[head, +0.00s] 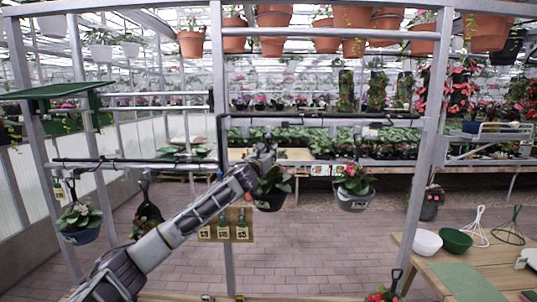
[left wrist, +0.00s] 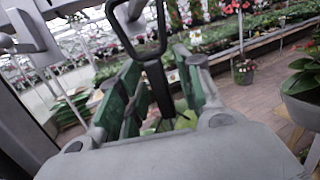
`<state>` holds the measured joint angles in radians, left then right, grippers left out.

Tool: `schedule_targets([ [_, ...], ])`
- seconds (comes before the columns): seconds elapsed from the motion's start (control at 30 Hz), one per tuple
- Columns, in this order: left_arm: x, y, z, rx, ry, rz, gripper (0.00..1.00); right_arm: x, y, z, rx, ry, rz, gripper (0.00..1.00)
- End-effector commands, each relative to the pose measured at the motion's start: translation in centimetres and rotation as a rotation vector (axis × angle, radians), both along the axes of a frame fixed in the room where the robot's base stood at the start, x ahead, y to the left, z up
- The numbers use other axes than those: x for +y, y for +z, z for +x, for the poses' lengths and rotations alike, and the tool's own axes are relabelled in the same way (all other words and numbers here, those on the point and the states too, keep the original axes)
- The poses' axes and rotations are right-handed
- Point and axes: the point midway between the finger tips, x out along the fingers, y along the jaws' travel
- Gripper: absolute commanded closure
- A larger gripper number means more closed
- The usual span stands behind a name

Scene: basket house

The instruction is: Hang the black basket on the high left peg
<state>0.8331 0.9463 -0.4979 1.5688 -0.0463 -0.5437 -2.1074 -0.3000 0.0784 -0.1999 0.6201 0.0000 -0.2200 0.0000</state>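The black basket (head: 269,202), with a leafy plant in it, hangs just below my left gripper (head: 264,152) in the head view. In the left wrist view its black handle (left wrist: 157,85) runs between the two green finger pads of my left gripper (left wrist: 160,85). The fingers stand apart, with gaps beside the handle. The handle's loop shows above the fingers. The high left peg is on the upper rail (head: 315,122), mostly hidden near my gripper; whether the loop is on it I cannot tell. My right gripper is not in view.
A dark basket (head: 355,201) hangs to the right on the same rail. On the lower left rail (head: 110,161) hang a blue basket (head: 82,237) and a black one (head: 148,212). A wooden table (head: 415,268) with bowls stands at the lower right. Grey posts frame the rack.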

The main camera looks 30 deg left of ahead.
Motion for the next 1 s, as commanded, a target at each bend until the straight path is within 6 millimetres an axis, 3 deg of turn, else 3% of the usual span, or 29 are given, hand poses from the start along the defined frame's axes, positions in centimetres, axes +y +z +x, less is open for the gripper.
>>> schedule_targets([
  [0.47, -0.1, 0.0, -0.7, -0.002, -0.001, 0.001, 0.62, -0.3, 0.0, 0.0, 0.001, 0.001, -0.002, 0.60],
  [1.0, -0.8, -0.8, -4.7, 0.000, 0.000, 0.002, 0.62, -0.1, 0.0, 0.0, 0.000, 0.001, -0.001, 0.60],
])
